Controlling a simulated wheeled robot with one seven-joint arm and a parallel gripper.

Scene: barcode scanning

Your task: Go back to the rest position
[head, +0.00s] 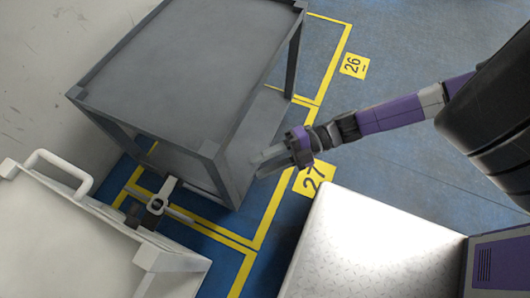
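My gripper (268,160) is at the end of my purple and black arm, which reaches in from the right. It is over the right side of the grey metal table (190,75), near that table's front right leg. The grey fingers point left and look slightly apart, with nothing seen between them. Whether the gripper touches the table side cannot be told from this view.
A white cart with a handle (62,165) stands at the lower left, a grey clamp-like part (156,204) at its corner. Open floor (420,40) lies at the upper right.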

